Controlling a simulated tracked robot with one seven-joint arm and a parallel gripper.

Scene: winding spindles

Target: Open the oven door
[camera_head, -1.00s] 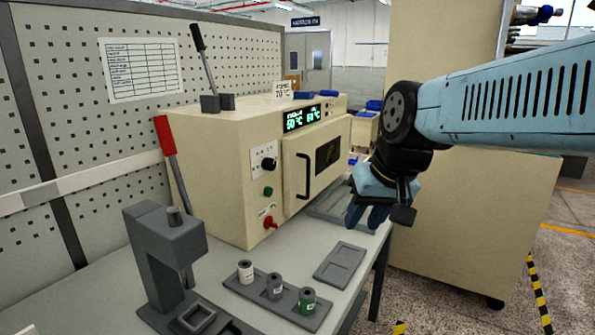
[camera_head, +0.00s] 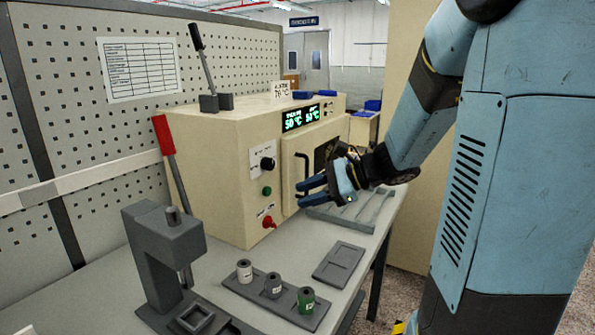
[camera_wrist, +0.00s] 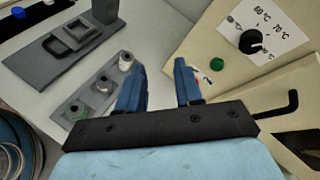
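The beige oven (camera_head: 225,170) stands on the bench against the perforated panel. Its door (camera_head: 292,165) looks closed; my gripper and wrist cover part of it and its dark window. The black door handle (camera_head: 303,175) is on the door's left side. My gripper (camera_head: 310,191) is in front of the door, fingers pointing left towards the handle's lower end. In the wrist view my gripper (camera_wrist: 155,68) has its two blue fingers apart with nothing between them. The handle (camera_wrist: 287,110) shows there to the right, outside the fingers.
A dial (camera_head: 267,164), a green button (camera_head: 267,191) and a red switch (camera_head: 269,222) sit left of the door. Below are a rack with small spools (camera_head: 231,275), an empty grey tray (camera_head: 338,262) and a grey press (camera_head: 165,250). A slatted tray (camera_head: 362,212) lies under my gripper.

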